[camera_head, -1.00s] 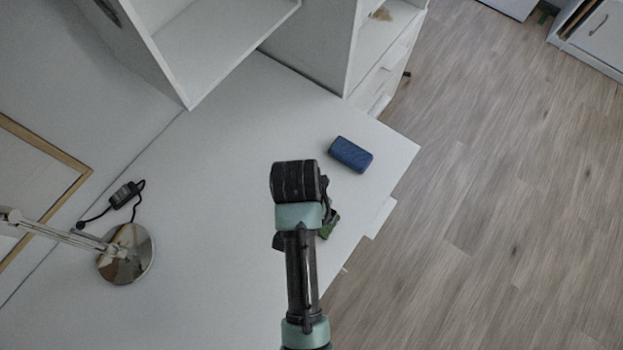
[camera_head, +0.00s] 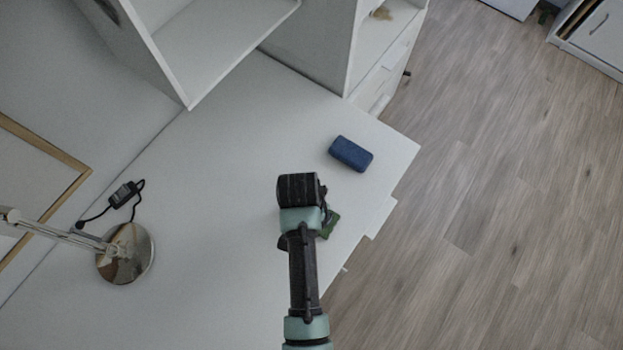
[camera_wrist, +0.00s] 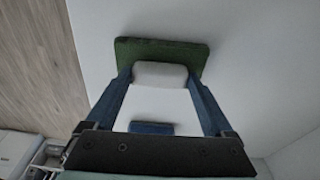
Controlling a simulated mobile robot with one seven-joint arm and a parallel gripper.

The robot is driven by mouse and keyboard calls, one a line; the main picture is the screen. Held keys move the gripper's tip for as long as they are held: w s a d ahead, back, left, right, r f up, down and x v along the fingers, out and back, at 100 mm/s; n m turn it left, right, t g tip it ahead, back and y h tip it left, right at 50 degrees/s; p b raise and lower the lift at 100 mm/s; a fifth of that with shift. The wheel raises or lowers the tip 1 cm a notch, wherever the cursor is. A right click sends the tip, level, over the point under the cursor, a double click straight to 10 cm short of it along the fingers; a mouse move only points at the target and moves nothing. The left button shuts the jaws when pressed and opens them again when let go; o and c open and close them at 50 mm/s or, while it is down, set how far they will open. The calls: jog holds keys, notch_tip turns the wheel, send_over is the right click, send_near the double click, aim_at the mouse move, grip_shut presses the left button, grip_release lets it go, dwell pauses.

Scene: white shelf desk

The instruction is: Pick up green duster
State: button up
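The green duster (camera_head: 329,225) lies on the white desk near its right edge in the head view, mostly hidden by my arm. In the wrist view it shows as a green pad (camera_wrist: 160,50) with a white block on it. My gripper (camera_wrist: 160,78) has its two blue fingers spread, one on each side of the white block. The gap to the block is very small, and I cannot tell whether the fingers touch it. In the head view my wrist hides the fingers.
A blue box (camera_head: 350,153) lies on the desk beyond my gripper. A lamp with a round chrome base (camera_head: 126,253) and a black adapter (camera_head: 124,195) stand at the left. White shelves (camera_head: 215,40) rise at the back. The desk's middle is clear.

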jog(key=c, duration=0.7)
jog(key=shift+r, duration=0.15)
notch_tip(320, 180, up, 10)
jog(key=shift+p, duration=0.3)
jog(key=o, duration=0.7)
jog(key=shift+c, duration=0.2)
jog(key=c, duration=0.5)
